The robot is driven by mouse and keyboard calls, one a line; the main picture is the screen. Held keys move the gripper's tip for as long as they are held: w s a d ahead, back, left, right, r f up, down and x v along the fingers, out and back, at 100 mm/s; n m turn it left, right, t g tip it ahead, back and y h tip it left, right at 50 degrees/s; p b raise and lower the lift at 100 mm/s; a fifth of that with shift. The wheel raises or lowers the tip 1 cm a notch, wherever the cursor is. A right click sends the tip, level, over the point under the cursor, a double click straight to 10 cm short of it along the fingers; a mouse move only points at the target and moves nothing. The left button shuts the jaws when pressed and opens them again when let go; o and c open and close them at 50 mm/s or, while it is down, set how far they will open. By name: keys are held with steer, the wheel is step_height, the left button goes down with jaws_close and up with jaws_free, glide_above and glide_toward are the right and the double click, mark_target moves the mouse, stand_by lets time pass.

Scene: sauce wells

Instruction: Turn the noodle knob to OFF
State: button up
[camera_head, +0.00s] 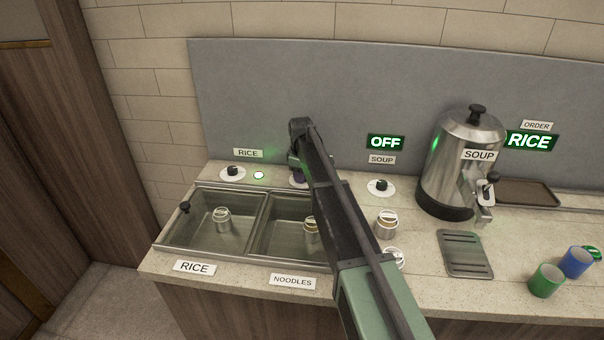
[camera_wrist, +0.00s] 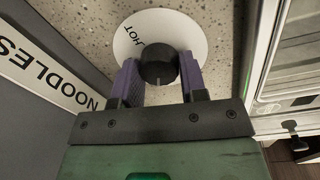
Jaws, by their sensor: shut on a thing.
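The black noodle knob (camera_wrist: 158,60) stands on a round white dial (camera_wrist: 190,32) in the wrist view. HOT is printed at the dial's upper left, and a small pale mark shows on the knob's lower side. My gripper (camera_wrist: 160,78) has its two purple fingers shut on the knob, one on each side. In the head view my gripper (camera_head: 296,163) is down at the counter behind the noodle well (camera_head: 262,240); my arm hides the knob and most of its dial. The NOODLES sign (camera_wrist: 38,65) is left of the dial in the wrist view.
The soup knob (camera_head: 381,186) is to the right, below a lit OFF sign (camera_head: 386,142). The steel soup urn (camera_head: 462,150) and green and blue cups (camera_head: 546,280) stand farther right.

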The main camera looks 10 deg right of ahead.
steer(key=shift+n, duration=0.4)
steer(key=o, duration=0.9)
steer(key=r+p, duration=1)
steer(key=p, duration=0.1)
steer(key=shift+s+a+r, duration=0.15)
steer(key=shift+s+r, duration=0.15)
steer(key=shift+r, duration=0.1)
